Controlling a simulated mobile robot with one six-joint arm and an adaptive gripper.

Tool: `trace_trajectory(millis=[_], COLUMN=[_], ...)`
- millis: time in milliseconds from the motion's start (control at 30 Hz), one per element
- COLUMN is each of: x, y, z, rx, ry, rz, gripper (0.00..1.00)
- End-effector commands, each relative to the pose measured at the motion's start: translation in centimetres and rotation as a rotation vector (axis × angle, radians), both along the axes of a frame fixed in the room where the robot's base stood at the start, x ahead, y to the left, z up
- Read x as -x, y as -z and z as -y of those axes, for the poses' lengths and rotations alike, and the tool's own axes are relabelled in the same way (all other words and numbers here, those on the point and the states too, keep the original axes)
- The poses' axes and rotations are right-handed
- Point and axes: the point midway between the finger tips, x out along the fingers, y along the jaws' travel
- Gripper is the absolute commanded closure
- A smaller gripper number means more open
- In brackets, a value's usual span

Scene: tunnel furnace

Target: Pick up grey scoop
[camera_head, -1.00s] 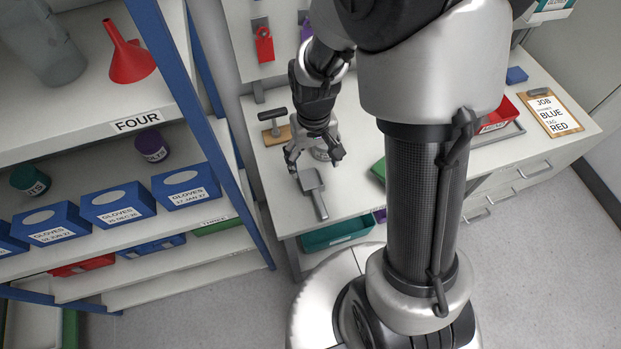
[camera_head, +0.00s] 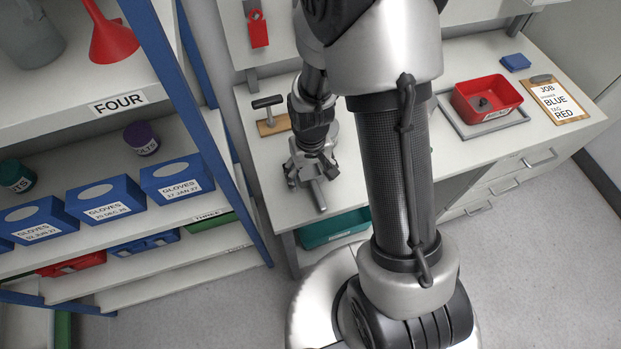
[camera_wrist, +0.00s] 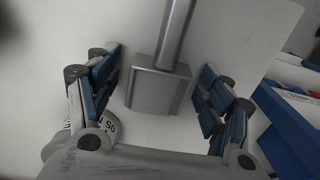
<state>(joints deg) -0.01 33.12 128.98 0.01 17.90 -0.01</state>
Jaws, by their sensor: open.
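The grey scoop lies on the white bench top. In the head view its handle (camera_head: 318,195) shows below my gripper (camera_head: 311,177), and its pan is mostly hidden by the fingers. In the wrist view the scoop's pan (camera_wrist: 157,91) sits between my two open fingers (camera_wrist: 156,88), with a gap on each side, and its handle runs up towards the top edge. The fingers do not touch the scoop in that view. How far my gripper is above it is hard to tell.
A wooden block with a dark T-handle (camera_head: 268,115) stands left of my gripper. A round labelled object (camera_wrist: 66,147) is close by the left finger. A red bin (camera_head: 487,100) and clipboard (camera_head: 555,98) are further right. A blue-framed shelf (camera_head: 170,80) stands left.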

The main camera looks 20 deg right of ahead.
Motion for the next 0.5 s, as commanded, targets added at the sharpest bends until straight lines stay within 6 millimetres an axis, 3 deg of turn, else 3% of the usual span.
trace_trajectory(millis=[133, 500], x=[-0.02, -0.01], y=[-0.14, -0.15], z=[0.0, 0.0], rx=[0.0, 0.0], ry=[0.0, 0.0], rz=[0.001, 0.0], gripper=[0.28, 0.53])
